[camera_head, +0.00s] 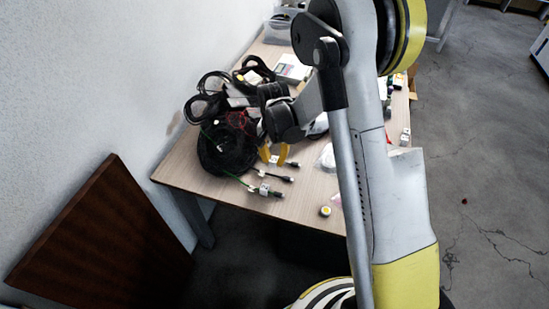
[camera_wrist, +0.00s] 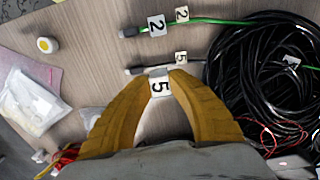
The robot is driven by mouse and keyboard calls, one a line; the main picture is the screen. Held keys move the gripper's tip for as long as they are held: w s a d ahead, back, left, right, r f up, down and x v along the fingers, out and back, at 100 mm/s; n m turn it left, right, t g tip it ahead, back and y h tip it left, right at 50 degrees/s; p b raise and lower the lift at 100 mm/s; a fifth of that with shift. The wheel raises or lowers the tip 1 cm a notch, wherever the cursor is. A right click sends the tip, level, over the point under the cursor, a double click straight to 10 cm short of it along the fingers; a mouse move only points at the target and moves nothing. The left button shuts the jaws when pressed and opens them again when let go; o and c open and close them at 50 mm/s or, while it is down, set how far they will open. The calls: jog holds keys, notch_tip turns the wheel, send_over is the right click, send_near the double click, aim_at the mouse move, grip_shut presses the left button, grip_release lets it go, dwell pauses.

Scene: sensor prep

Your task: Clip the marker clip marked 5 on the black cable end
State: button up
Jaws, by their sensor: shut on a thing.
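My gripper (camera_wrist: 161,76) is shut on the white marker clip marked 5 (camera_wrist: 160,86) in the wrist view. The black cable end (camera_wrist: 136,70) lies on the table just beyond the fingertips, its plug pointing left. A cream label reading 5 (camera_wrist: 181,57) is on that cable to the right. The clip's far edge overlaps the cable line; I cannot tell whether it is around the cable or just above it. In the head view, my yellow fingers (camera_head: 274,155) are over the cable ends, and the arm hides much of the table.
A green cable end carries a clip marked 2 (camera_wrist: 156,25) and a label 2 (camera_wrist: 182,14). A black cable coil (camera_wrist: 262,75) with thin red wires lies to the right. A round yellow-and-white item (camera_wrist: 47,45) and a clear bag (camera_wrist: 31,103) lie left. Bare table (camera_wrist: 90,45) lies between.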

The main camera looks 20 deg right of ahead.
aim_at(274, 175)
jog(key=shift+f+b, duration=1.25)
jog(key=shift+f, duration=1.05)
jog(key=shift+b, duration=0.4)
jog(key=shift+f+b, duration=0.4)
jog(key=shift+f, duration=0.05)
jog(key=shift+f, duration=0.2)
grip_shut()
jog(key=shift+f+b, duration=0.25)
jog(key=shift+b, duration=0.2)
jog(key=o, duration=0.9)
grip_release()
jog(key=shift+c, duration=0.2)
